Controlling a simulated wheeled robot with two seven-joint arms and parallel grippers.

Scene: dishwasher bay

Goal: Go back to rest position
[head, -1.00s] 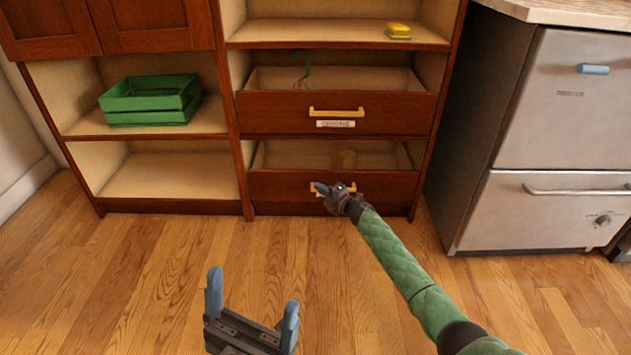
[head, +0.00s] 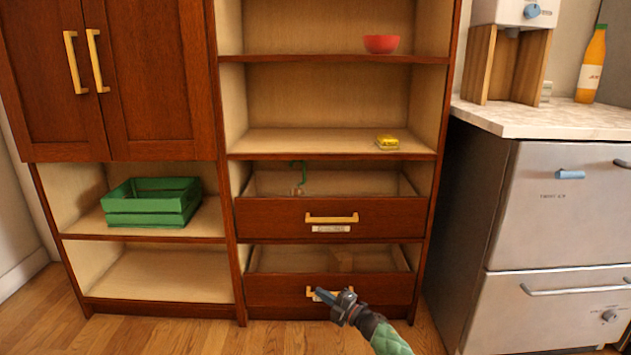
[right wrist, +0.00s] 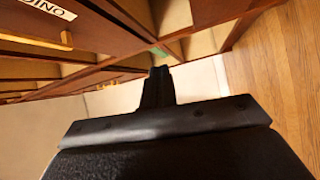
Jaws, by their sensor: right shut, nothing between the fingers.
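My right gripper (head: 334,300) is in front of the lower drawer (head: 375,291) of the brown cabinet, its fingertips close to that drawer's yellow handle. The fingers are closed and empty. In the right wrist view the closed fingers (right wrist: 158,80) point toward pale wall and floor, with the cabinet along the upper left. I cannot tell from the head view whether the fingertips touch the handle. My left gripper is outside both current views.
The lower drawer and the upper drawer (head: 270,217) both stand partly open. A green crate (head: 152,204), a yellow sponge-like item (head: 387,142) and a red bowl (head: 381,44) sit on shelves. A steel dishwasher (head: 560,220) stands right. Wooden floor shows at lower left.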

